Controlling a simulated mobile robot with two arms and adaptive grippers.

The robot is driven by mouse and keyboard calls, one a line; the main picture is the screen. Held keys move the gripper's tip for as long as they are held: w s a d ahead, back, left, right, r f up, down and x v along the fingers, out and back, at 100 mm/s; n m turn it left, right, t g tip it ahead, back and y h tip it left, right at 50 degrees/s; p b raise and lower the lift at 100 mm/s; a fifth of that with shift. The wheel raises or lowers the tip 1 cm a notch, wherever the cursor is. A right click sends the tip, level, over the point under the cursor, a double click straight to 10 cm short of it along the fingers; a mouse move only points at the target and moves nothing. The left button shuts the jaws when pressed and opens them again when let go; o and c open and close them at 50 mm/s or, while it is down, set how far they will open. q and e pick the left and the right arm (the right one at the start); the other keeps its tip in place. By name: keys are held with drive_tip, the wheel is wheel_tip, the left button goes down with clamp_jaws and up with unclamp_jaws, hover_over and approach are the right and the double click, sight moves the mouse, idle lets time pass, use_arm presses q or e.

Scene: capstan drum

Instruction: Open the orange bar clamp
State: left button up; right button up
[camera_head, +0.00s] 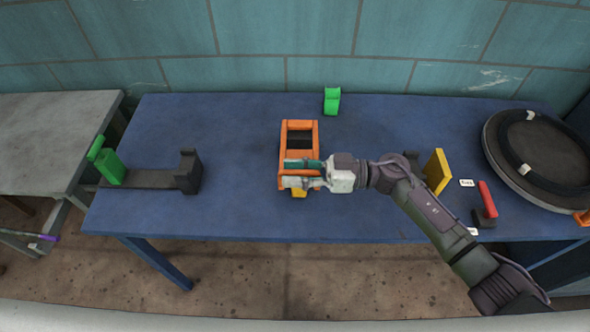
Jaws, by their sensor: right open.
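The orange bar clamp (300,128) appears as an orange rectangular frame with a dark opening, in the middle of the blue table. My right gripper (297,173) is over its near end, its fingers pointing left across the frame. The fingers are apart, one teal-padded and one pale. A small yellow piece (299,194) shows below the near finger. The gripper hides part of the clamp's near end, so I cannot tell whether the fingers touch it or whether the clamp is open. My left gripper does not show.
A black fixture with a green handle (111,165) stands at the table's left edge. A green block (331,100) is at the back. A yellow plate (438,171), a red-handled piece (487,199) and a round drum (499,143) are at right.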

clamp_jaws()
drive_tip(key=shift+r, duration=0.1)
